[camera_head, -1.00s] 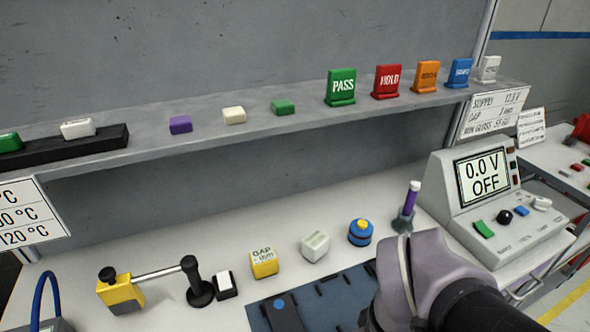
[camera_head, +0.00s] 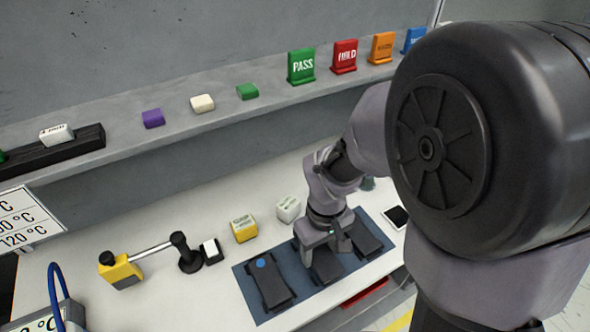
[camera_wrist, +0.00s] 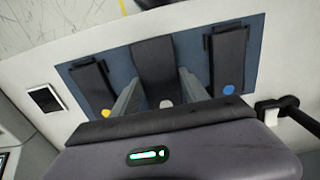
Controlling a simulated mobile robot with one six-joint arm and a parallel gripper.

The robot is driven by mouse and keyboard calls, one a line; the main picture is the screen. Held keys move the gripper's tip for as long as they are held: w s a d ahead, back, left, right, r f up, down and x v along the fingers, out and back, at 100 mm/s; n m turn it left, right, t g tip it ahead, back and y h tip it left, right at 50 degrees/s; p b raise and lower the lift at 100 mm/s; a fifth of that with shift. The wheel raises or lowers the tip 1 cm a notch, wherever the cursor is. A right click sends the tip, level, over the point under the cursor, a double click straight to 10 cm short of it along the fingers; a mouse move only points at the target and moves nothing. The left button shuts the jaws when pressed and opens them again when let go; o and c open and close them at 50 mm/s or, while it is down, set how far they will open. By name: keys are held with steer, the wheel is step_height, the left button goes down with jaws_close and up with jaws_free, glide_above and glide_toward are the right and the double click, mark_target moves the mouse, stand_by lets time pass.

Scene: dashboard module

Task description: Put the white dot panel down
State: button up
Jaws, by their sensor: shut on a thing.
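The white dot panel is a dark slab between my gripper's fingers; its white dot shows in the wrist view (camera_wrist: 166,103). In the head view the panel (camera_head: 327,269) is partly hidden under my gripper (camera_head: 326,246). My gripper is shut on it, with a finger on each side in the wrist view (camera_wrist: 160,92). The panel is over the middle of the blue mat (camera_head: 245,292), between two similar dark panels. Whether it touches the mat or hangs just above it, I cannot tell.
The blue dot panel (camera_head: 271,287) lies left on the mat in the head view. The yellow dot panel (camera_wrist: 90,82) lies on the other side. A yellow block (camera_head: 243,229) and a white block (camera_head: 288,208) stand behind the mat. A black-and-white device (camera_head: 397,216) lies to the right.

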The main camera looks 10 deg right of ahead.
mark_target(317, 251)
steer(key=shift+w+f+b, duration=0.25)
steer(key=shift+w, duration=0.25)
steer(key=shift+w+f+b, duration=0.2)
steer(key=shift+w+b, duration=0.05)
steer(key=shift+w, duration=0.25)
step_height(317, 251, down, 3)
steer(key=shift+r+b, duration=0.2)
steer(key=shift+b, duration=0.45)
steer(key=shift+r, duration=0.15)
steer(key=shift+f, duration=0.25)
steer(key=o, duration=1.4)
